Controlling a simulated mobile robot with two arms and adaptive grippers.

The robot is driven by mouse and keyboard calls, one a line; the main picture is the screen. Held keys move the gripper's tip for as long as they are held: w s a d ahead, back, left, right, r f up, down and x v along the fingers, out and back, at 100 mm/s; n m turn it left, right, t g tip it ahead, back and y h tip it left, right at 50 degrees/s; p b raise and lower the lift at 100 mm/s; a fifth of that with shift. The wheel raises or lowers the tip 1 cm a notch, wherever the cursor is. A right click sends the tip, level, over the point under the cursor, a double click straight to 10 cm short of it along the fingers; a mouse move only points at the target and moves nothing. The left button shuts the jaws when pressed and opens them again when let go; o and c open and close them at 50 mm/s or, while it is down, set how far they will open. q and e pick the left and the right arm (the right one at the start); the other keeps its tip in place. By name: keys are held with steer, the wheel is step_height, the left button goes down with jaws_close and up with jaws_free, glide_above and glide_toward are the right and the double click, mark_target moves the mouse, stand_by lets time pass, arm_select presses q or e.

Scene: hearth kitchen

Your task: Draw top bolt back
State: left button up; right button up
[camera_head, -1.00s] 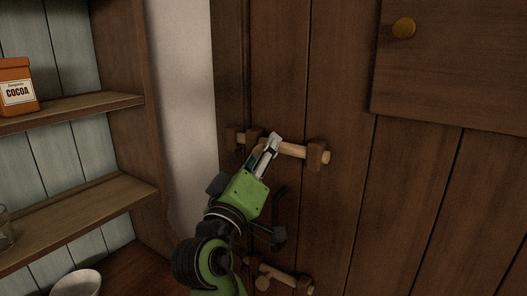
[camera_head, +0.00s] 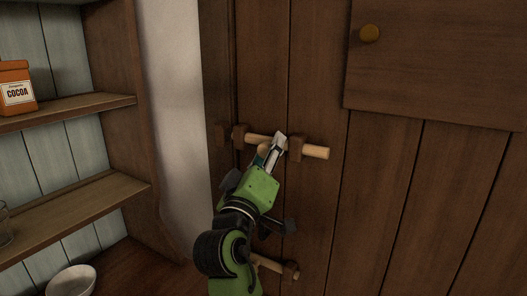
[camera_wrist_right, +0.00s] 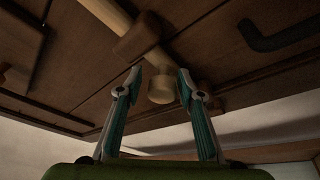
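The top bolt (camera_head: 314,152) is a pale wooden rod on the dark plank door, running through a left bracket (camera_head: 240,136) and a right bracket (camera_head: 296,148). Its end sticks out well to the right of the right bracket. My right gripper (camera_head: 279,142) is at the bolt between these brackets. In the wrist view the bolt's round knob (camera_wrist_right: 161,89) lies between the fingertips of the right gripper (camera_wrist_right: 160,82), with small gaps on both sides, so it looks open. The rod's left end is not clearly visible. My left gripper is out of view.
A lower bolt (camera_head: 273,266) is partly hidden behind my right arm. A black handle (camera_wrist_right: 276,36) shows in the wrist view. Shelves with a cocoa box (camera_head: 16,87) and a bowl (camera_head: 71,281) stand left.

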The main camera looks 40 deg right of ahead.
steer(key=shift+s+d, duration=0.1)
steer(key=shift+d, duration=0.1)
steer(key=shift+w+a, duration=0.1)
steer(key=shift+w, duration=0.1)
steer(key=shift+r, duration=0.25)
steer(key=r, duration=0.9)
steer(key=shift+s, duration=0.25)
steer(key=shift+s+r, duration=0.15)
steer(key=shift+r, duration=0.1)
steer(key=shift+w, duration=0.4)
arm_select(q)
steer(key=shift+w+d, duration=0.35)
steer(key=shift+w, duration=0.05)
arm_select(e)
steer(key=shift+s, duration=0.1)
